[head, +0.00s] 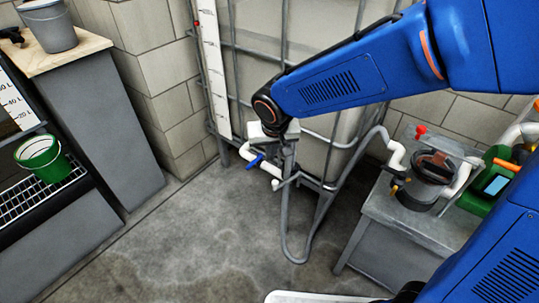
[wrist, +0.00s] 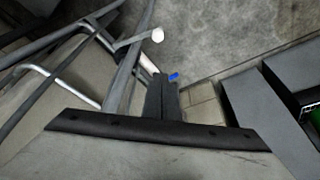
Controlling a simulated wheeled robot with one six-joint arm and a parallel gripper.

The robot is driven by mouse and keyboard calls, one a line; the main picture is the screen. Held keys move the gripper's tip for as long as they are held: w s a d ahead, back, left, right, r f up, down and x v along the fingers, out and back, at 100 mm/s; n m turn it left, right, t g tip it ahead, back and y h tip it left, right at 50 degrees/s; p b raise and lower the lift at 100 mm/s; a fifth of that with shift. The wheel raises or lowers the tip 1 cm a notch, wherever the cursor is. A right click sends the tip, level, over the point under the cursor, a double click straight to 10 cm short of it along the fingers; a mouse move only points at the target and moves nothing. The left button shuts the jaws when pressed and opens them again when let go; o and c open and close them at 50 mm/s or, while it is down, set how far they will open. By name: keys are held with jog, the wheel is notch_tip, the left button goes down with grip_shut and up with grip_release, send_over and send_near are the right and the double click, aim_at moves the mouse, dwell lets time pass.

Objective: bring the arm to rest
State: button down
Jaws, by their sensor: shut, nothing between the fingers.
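My gripper (wrist: 160,82) points downward at the end of my blue arm. In the wrist view its two dark fingers lie together, with nothing seen between them. In the head view my gripper (head: 288,160) hangs in front of the caged tank (head: 335,90), just right of the white outlet pipe (head: 265,166) with its blue valve handle (head: 256,161). The blue handle also shows beside the fingertips in the wrist view (wrist: 173,77). I cannot tell whether the fingers touch the tank's frame or pipe.
A grey pump stand (head: 400,225) with a filter housing (head: 430,180) and a green device (head: 497,175) stands at right. At left are a green bucket (head: 42,160) on a grate and a grey bucket (head: 48,28) on a wooden top (head: 62,57). The concrete floor (head: 190,235) between is clear.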

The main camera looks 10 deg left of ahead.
jog(key=shift+d, duration=0.1)
dwell(0.3)
jog(key=s+d+r+m, duration=0.15)
jog(key=d+r, duration=0.25)
jog(key=d, duration=0.6)
jog(key=s+d+r, duration=0.3)
jog(key=d+r, duration=0.1)
jog(key=d, duration=0.7)
jog(key=s+d+r+m+t+h, duration=0.1)
jog(key=s+d, duration=1.3)
jog(key=s, duration=0.1)
jog(key=shift+r+m, duration=0.25)
jog(key=shift+m, duration=0.1)
